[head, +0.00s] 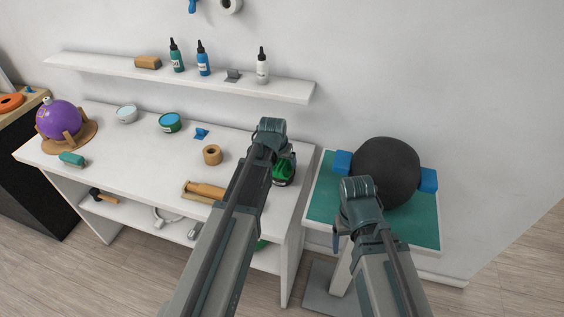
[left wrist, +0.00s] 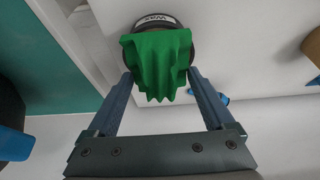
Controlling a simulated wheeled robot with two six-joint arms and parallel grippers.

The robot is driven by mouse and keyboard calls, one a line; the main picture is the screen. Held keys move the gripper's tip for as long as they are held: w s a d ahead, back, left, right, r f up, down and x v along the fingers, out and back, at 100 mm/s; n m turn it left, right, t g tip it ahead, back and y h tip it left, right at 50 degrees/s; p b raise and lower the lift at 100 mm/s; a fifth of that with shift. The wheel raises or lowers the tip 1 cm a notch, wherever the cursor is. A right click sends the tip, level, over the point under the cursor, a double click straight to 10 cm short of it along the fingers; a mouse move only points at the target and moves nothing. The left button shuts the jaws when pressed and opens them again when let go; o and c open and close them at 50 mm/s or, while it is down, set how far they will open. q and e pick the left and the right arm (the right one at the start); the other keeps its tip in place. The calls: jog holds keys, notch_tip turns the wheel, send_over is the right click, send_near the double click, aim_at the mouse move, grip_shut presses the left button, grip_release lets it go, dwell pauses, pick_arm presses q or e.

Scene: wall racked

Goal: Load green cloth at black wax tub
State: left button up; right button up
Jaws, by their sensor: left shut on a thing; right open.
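The green cloth (left wrist: 157,62) is between the fingertips of my left gripper (left wrist: 160,78), draped in folds, in the left wrist view. The black wax tub (left wrist: 146,20), with a pale "WAX" label, is right behind the cloth, which covers much of it. In the head view the green cloth (head: 286,166) shows at the tub on the white bench's right end, partly behind my left arm. My left gripper (head: 274,150) is mostly hidden there by its own wrist. Whether the cloth touches the wax cannot be told. My right gripper (head: 340,238) is open and empty, by the stand's left edge.
A black ball (head: 388,172) sits between blue blocks on a teal-topped stand (head: 408,228). The white bench (head: 105,160) holds a tape roll (head: 212,154), a wooden tool (head: 205,190), a blue-green tub (head: 170,123) and a purple ball (head: 58,119). A shelf (head: 195,79) with bottles is above.

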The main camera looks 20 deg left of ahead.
pick_arm(q)
jog(key=shift+f+b, duration=0.55)
dwell(1.4)
jog(key=shift+s, duration=0.1)
notch_tip(320, 180, up, 7)
jog(key=p, duration=0.7)
